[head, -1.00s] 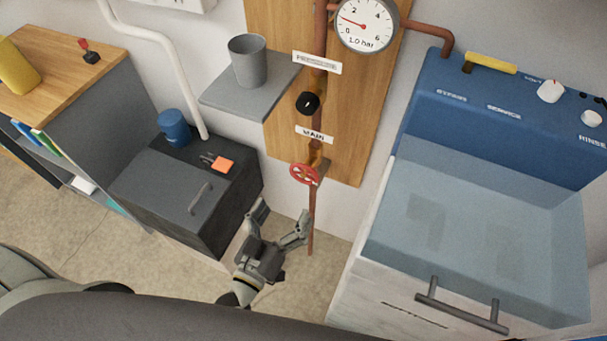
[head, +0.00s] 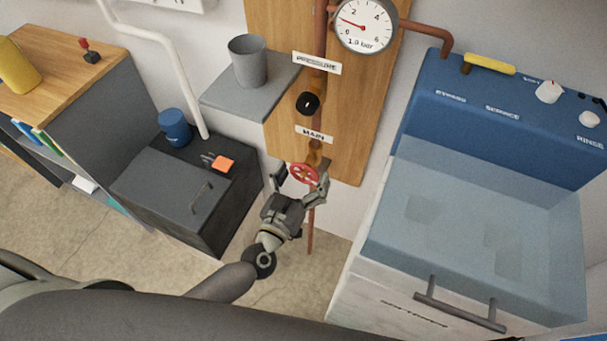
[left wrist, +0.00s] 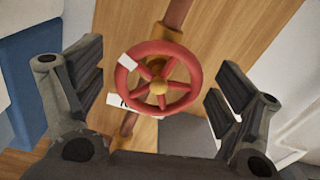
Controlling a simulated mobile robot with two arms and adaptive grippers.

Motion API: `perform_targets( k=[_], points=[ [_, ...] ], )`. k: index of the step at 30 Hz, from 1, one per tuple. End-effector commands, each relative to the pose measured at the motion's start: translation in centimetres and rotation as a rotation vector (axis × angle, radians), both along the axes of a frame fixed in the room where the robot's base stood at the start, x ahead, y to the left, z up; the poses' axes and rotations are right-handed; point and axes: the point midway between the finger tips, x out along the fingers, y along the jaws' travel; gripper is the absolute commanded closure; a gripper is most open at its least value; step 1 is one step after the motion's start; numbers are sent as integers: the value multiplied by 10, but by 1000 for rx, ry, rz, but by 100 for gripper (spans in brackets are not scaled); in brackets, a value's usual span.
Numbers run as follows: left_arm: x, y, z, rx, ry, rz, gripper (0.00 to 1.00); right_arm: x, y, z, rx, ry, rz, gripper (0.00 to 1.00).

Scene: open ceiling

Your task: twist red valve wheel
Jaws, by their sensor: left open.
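The red valve wheel (head: 304,174) sits on a vertical copper pipe below the MAIN label (head: 314,134). In the left wrist view the red valve wheel (left wrist: 159,82) shows its spokes, a brass hub and a white mark on the upper left of its rim. My left gripper (head: 302,182) is open, with one finger on each side of the wheel. In the left wrist view the fingers (left wrist: 160,88) stand apart from the rim with gaps on both sides. My right gripper is not in view.
A pressure gauge (head: 365,24) and a black knob (head: 308,103) are above the wheel. A grey shelf (head: 230,98) with a cup (head: 248,60) is at upper left. A dark cabinet (head: 150,190) stands left and a blue basin (head: 470,230) right.

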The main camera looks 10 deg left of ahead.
Motion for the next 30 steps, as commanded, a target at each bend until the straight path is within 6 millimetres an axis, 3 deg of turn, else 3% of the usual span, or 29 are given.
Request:
perform_targets(
  k=[8,19,25,30],
  points=[
    [2,0,0,0,1,0,11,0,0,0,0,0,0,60],
    [2,0,0,0,0,0,56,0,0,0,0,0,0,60],
    [1,0,0,-39,9,0,57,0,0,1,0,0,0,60],
    [1,-2,0,-172,36,0,57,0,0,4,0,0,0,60]
  ],
)
